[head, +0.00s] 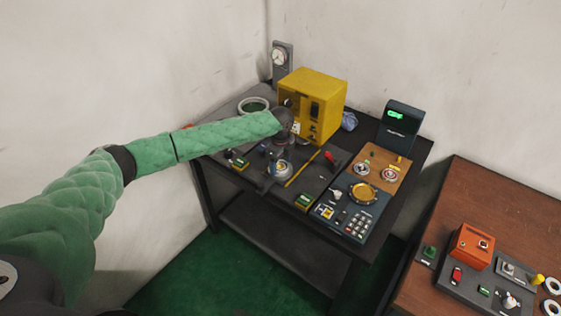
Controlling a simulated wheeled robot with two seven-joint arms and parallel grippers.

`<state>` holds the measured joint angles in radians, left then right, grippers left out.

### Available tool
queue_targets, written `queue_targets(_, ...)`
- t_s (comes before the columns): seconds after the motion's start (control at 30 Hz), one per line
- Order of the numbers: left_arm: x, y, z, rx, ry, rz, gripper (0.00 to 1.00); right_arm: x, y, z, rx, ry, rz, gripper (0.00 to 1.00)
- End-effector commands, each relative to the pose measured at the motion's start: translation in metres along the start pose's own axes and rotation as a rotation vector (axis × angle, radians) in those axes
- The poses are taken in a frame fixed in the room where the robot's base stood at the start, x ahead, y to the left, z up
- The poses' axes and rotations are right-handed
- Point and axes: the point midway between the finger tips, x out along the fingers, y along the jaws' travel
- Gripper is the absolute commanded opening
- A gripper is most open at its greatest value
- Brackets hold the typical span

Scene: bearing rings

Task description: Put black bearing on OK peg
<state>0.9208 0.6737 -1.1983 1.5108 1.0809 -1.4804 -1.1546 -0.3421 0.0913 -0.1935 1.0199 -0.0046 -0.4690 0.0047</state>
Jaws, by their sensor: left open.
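My left arm reaches in from the left over the dark table, and its gripper (276,172) is open, pointing down close above the tabletop. A round silvery piece (284,169) shows at the fingers; I cannot tell whether they touch it. No black bearing can be made out clearly; it may be hidden by the gripper or too small. On the brown board (381,158) to the right are two round, pale peg seats, the left one (362,169) and the right one (390,174). Their labels are too small to read, so I cannot tell which is OK. My right gripper is out of view.
A yellow machine (318,98) stands behind the gripper. A dark display with green digits (400,121) stands at the back right. A keypad panel with a golden dish (363,193) lies at the front right. A brown table (490,195) stands apart on the right.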

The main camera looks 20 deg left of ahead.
Motion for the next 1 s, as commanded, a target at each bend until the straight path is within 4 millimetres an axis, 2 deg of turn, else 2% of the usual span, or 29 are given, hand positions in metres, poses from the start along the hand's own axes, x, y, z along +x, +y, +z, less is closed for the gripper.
queue_targets(0.07,0.0,0.0,0.0,0.0,0.0,0.0,0.71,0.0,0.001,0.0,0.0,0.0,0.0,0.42)
queue_targets(0.2,0.0,0.0,0.0,0.0,0.0,0.0,0.43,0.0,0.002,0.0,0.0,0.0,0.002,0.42)
queue_targets(0.27,0.0,0.0,0.0,0.0,0.0,0.0,0.33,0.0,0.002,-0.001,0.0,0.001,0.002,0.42)
queue_targets(0.4,-0.001,0.0,0.0,0.0,0.0,0.0,0.33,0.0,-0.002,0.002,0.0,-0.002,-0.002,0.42)
queue_targets(1.0,-0.019,0.0,0.0,0.0,0.0,-0.001,0.33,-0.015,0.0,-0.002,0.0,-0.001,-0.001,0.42)
